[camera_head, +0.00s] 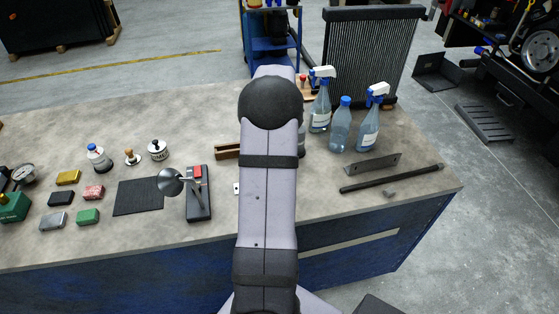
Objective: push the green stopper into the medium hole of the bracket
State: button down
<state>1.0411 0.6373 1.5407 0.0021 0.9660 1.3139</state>
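My arm runs up the middle of the view and covers the centre of the bench. My gripper is not visible; it is hidden or out of view. I cannot make out a green stopper for certain; a small green block (87,216) lies at the left, but its shape is that of a box.
The grey bench (330,205) has clear patches. At left are small blocks, a black mat (138,196), a weight (157,150) and a lamp-like stand (198,205). At right are spray bottles (320,110), a clear bottle (340,127) and a dark rod (390,178). A radiator (368,50) stands behind.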

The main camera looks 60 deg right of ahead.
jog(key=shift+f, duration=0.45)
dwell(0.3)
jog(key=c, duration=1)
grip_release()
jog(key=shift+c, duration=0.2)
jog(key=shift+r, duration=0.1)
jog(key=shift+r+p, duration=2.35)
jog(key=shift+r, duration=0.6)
